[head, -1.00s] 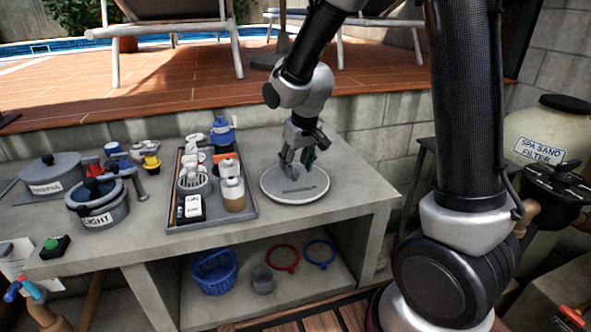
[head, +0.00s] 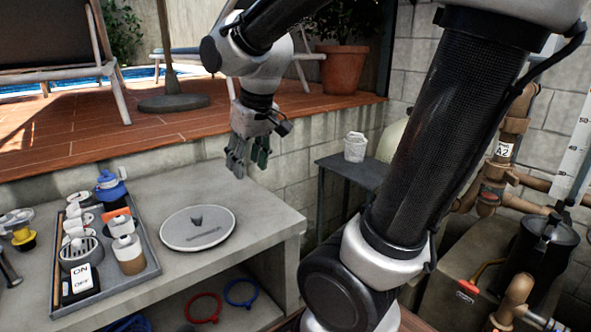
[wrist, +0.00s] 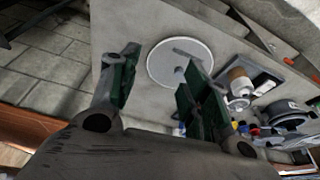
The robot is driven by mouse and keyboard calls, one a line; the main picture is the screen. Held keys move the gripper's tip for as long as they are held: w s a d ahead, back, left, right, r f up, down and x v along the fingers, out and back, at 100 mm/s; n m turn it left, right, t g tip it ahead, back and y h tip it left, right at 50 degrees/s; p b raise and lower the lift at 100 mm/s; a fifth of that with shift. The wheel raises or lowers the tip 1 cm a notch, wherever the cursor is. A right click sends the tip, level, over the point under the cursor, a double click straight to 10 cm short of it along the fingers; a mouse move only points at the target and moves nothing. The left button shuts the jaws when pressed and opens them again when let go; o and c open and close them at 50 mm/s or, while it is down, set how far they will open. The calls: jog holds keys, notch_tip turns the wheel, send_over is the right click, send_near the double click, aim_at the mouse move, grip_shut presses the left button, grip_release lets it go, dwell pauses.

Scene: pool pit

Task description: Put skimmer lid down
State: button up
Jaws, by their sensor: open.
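The skimmer lid (head: 180,232) is a round, light grey disc with a small dark grip in its middle. It lies flat on the concrete bench in the head view, right of the tray. In the wrist view the lid (wrist: 165,76) lies beyond the fingers, partly hidden by one of them. My gripper (head: 249,172) is open and empty. It hangs above the back of the bench, up and to the right of the lid, and does not touch it. In the wrist view the gripper (wrist: 155,85) shows its two dark green finger pads well apart.
A grey tray (head: 152,278) of bottles and parts stands left of the lid. The bench top (head: 262,212) is bare on the right. A concrete wall (head: 300,150) rises behind. A side table (head: 340,162) holds a white container (head: 355,147). Red and blue rings lie on the shelf below.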

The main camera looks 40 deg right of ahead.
jog(key=s+d+m, duration=0.1)
jog(key=s+d, duration=0.4)
jog(key=s, duration=0.7)
jog(key=shift+s+r+t, duration=0.3)
jog(key=shift+s+r, duration=0.05)
jog(key=shift+r, duration=0.1)
jog(key=shift+d, duration=0.1)
